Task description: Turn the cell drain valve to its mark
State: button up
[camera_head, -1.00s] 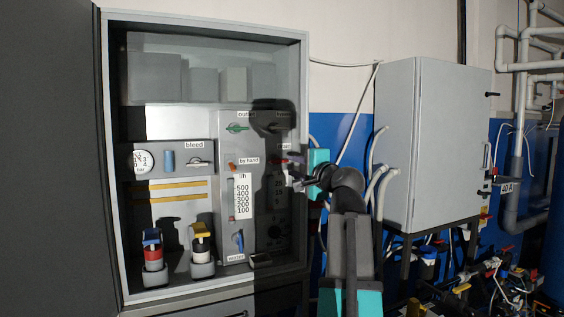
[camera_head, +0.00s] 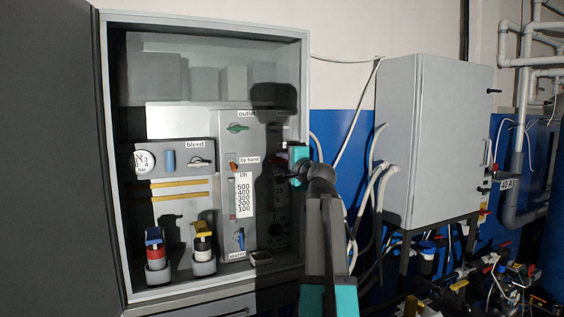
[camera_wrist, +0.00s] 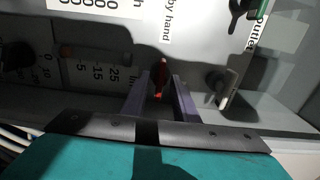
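No label that I can read says drain, so I cannot tell for sure which handle is the cell drain valve. In the wrist view a thin red handle (camera_wrist: 161,72) stands out from the grey panel beside the "by hand" label (camera_wrist: 165,22). My gripper (camera_wrist: 160,103) is open, its two purple-grey fingers on either side of the red handle's near end. I cannot see contact. To the right is a dark knob with a pale lever (camera_wrist: 226,98). In the head view my gripper (camera_head: 281,176) is at the shadowed right side of the panel, mostly hidden by my wrist.
A green outlet handle (camera_head: 237,128) and an orange-red handle (camera_head: 233,167) are left of my gripper. The cabinet's right wall (camera_head: 303,90) is close to my wrist. Below are a blue handle (camera_head: 239,238) and a bleed lever (camera_head: 201,161) farther left. A grey box (camera_head: 440,140) stands right.

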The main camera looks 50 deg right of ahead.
grip_shut()
jog(key=shift+f+n+b, duration=0.1)
jog(key=shift+n+b, duration=0.3)
jog(key=shift+b, duration=0.3)
jog(key=n+b, duration=1.7)
jog(key=shift+b, duration=0.4)
grip_release()
